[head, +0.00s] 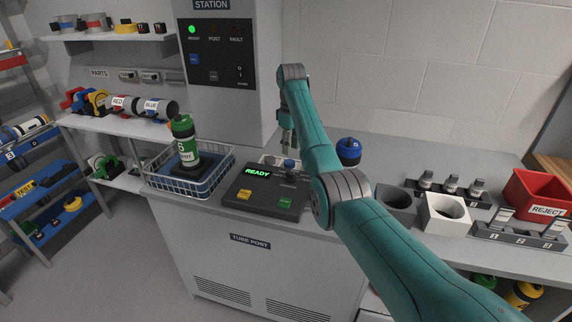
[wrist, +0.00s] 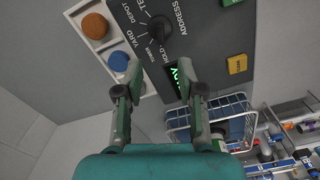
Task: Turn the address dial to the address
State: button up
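The console (head: 232,196) stands on the counter with a lit green "READY" display (head: 257,171). In the wrist view the black address dial (wrist: 158,28) sits on the dark panel, with "ADDRESS" printed beside it and labels including DEPOT, YARD and HOLD around it. Which label its pointer marks is too small to tell. My gripper also shows above the console's back edge in the head view (head: 287,127).
A wire basket (head: 160,182) with a green-capped canister (head: 185,143) stands left of the console. Orange (wrist: 95,25) and blue (wrist: 119,61) round pieces sit in a white tray beside the panel. A blue-topped object (head: 349,150), holders and a red reject bin (head: 536,195) are right.

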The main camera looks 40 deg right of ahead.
aim_at(290, 174)
notch_tip(290, 174, down, 11)
jog(key=shift+r, duration=0.2)
dwell(0.3)
grip_shut()
